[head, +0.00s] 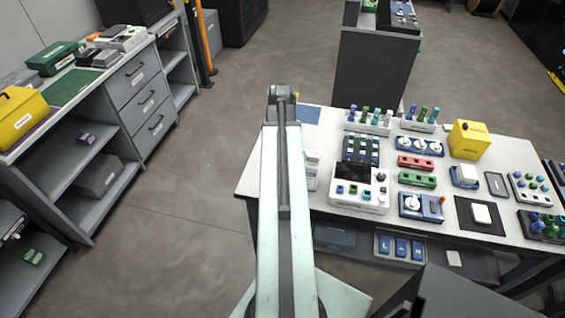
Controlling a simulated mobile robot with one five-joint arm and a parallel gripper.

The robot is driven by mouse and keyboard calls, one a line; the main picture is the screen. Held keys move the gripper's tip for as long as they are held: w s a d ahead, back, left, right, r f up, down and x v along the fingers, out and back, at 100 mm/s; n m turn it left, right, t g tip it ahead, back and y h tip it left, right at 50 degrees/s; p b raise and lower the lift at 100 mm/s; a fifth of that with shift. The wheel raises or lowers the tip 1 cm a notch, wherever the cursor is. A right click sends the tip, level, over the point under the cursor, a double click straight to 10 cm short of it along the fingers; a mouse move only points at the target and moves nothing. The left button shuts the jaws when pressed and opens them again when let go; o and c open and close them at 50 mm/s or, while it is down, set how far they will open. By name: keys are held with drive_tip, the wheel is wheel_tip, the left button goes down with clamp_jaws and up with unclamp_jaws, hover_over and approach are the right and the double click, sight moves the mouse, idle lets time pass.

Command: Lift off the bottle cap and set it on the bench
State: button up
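My arm reaches forward over the left part of the white bench (258,185). My gripper's end (282,93) shows dark at the far end of the arm, near the bench's back left corner. Its fingers are hidden, so I cannot tell whether it is open or holds anything. I cannot clearly make out the bottle or its cap. Small blue and green upright items stand in white racks, one rack (368,128) at the back middle and another (418,126) to its right; they are too small to identify.
A yellow box (468,140) stands at the back right. A white device (359,199) with a dark screen, a red block (416,162) and a green block (417,180) crowd the middle. A blue mat (309,115) lies right of my gripper. Grey shelving (140,100) stands left across open floor.

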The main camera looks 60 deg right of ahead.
wheel_tip(320, 180, down, 2)
drive_tip(key=shift+b, duration=0.35)
drive_tip(key=shift+r, duration=0.2)
drive_tip(key=c, duration=0.9)
drive_tip(key=shift+r+p, duration=0.15)
drive_tip(key=shift+p, duration=0.2)
wheel_tip(320, 180, up, 10)
drive_tip(key=p, duration=1)
